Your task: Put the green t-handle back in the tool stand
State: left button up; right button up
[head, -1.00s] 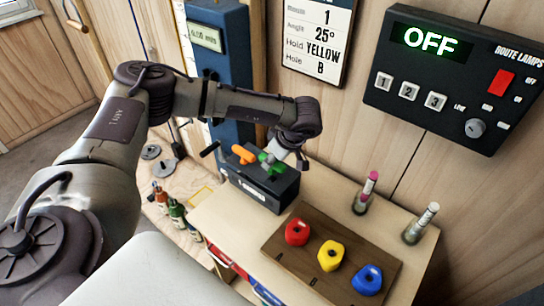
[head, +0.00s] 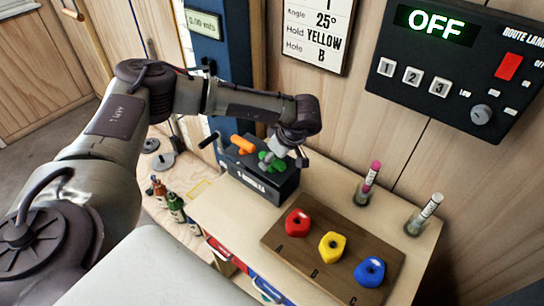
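The black tool stand (head: 255,184) stands at the back left of the wooden workbench. The green t-handle (head: 279,168) is at the right of the stand's top, its grip just above the top face; how deep its shaft sits is hidden. My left gripper (head: 267,160) reaches down from the right and its fingers overlap the green grip. Whether they press on it or are spread around it is too small to tell. An orange handle (head: 243,145) and a black handle (head: 208,142) are at the stand's left. My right gripper is out of view.
A brown board (head: 305,261) with red (head: 297,222), yellow (head: 332,246) and blue (head: 369,271) holds lies in front. Two markers (head: 368,180) (head: 428,210) stand in holders at right. Bottles (head: 176,205) are at left. A blue column (head: 207,75) rises behind.

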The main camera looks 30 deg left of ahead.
pick_arm(q)
jog(key=v, duration=1.2)
